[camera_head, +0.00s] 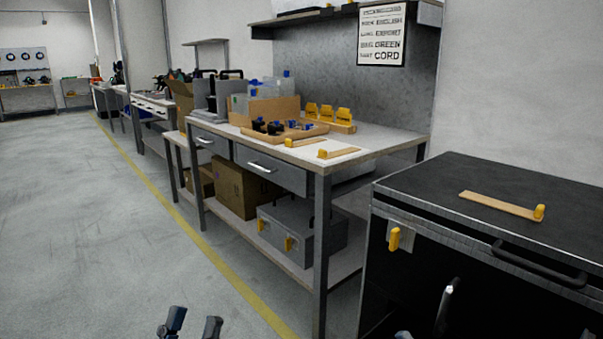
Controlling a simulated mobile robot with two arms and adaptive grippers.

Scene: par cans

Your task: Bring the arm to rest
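My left gripper (192,324) shows at the bottom edge, left of the middle. Its two fingertips stand apart with bare grey floor between them, so it is open and empty, and touches nothing that I can see. The rest of my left arm is below the frame. A small dark blue tip (403,335) at the bottom edge, in front of the black cabinet, may be part of my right gripper. Too little of it shows to tell its state.
A workbench (375,137) bears a wooden tray (312,131) of black and blue parts and several yellow pieces (327,113). A black cabinet (440,183) stands close on the right, with a wooden strip (500,206) on top. Open floor (90,230) lies left.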

